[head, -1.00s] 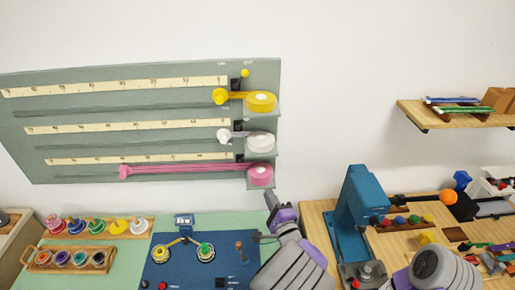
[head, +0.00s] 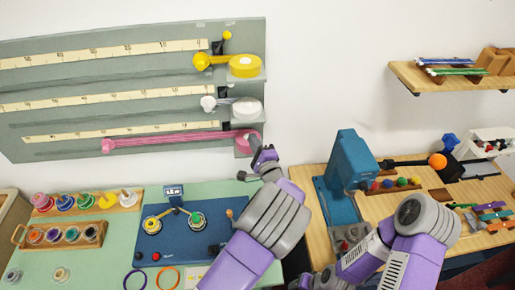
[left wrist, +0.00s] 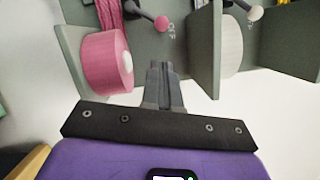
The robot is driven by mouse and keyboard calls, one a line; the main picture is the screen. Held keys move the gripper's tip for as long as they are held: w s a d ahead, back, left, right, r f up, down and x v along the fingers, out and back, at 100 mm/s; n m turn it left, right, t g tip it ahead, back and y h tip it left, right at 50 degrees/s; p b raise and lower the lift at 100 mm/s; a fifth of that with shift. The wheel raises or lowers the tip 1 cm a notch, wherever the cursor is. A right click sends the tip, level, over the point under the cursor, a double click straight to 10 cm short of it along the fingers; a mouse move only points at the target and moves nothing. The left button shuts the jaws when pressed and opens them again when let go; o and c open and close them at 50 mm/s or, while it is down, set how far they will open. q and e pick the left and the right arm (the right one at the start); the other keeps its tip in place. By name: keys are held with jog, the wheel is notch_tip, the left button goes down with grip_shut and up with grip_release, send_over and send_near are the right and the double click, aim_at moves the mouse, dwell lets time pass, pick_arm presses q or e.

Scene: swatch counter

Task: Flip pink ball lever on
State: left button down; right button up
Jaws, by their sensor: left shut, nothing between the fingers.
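The pink ball lever (left wrist: 161,23) shows in the left wrist view as a pink knob on a dark stem, beside the letters OFF on the grey panel. My left gripper (left wrist: 160,72) is shut and empty, pointing up toward the panel just below the knob in the picture, with a visible gap between them. The pink ribbon spool (left wrist: 104,64) is left of the fingers. In the head view my left gripper (head: 258,150) is at the lower right of the pink spool (head: 247,141); I cannot make out the pink ball there.
A grey divider (left wrist: 203,55) stands right of the fingers, with a white spool (left wrist: 229,45) and white ball lever (left wrist: 255,13) beyond. The ribbon board (head: 110,115) has a yellow ball lever (head: 227,35) at top. A blue machine (head: 345,160) stands right of my left arm.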

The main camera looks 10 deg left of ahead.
pick_arm(q)
jog(key=x, duration=0.4)
jog(key=shift+w+a+r+p, duration=0.15)
jog(key=shift+w+a+r, duration=0.05)
jog(key=shift+a, duration=0.4)
jog(key=shift+w+a+r+p, duration=0.15)
jog(key=shift+w+a, duration=0.05)
jog(key=shift+a, duration=0.35)
jog(key=shift+a+r, duration=0.25)
jog(key=shift+a, duration=0.4)
jog(key=shift+w, duration=0.1)
